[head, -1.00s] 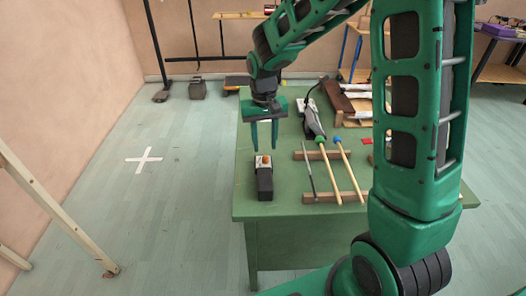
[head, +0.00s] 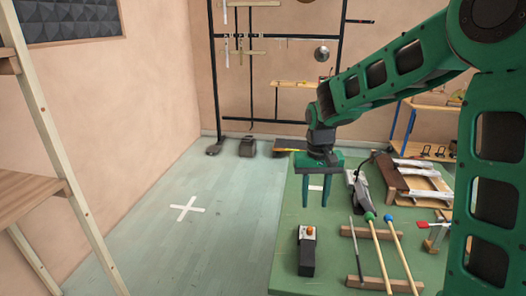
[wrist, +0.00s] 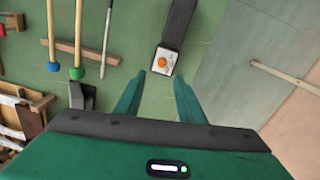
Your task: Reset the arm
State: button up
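My gripper (head: 316,203) hangs pointing down over the green table (head: 325,278). Its two green fingers are apart with nothing between them. In the wrist view my gripper (wrist: 160,95) also shows open and empty. A black box with a white end and an orange button (head: 307,252) lies on the table below and nearer than the fingers. In the wrist view this box (wrist: 170,45) lies just beyond the fingertips, apart from them.
Mallets with green (head: 369,216) and blue (head: 388,217) heads and a thin grey rod (head: 357,250) rest on wooden bars, right of the box. A grey tool (head: 362,190) lies behind them. A wooden shelf (head: 30,190) stands at left. Floor around the white cross (head: 187,209) is clear.

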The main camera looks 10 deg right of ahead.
jog(key=s+d+r+m, duration=0.2)
jog(key=s+d+r, duration=0.3)
jog(key=s+d, duration=0.75)
jog(key=s+d+m, duration=0.1)
jog(key=s+d, duration=0.1)
jog(key=s, duration=0.7)
jog(key=s+d+m, duration=0.1)
jog(key=s+d, duration=0.1)
jog(key=s, duration=0.7)
jog(key=shift+s+f+m+y, duration=0.3)
jog(key=shift+s+f, duration=0.05)
jog(key=shift+f, duration=0.1)
jog(key=shift+w+f, duration=0.25)
jog(key=shift+w, duration=0.4)
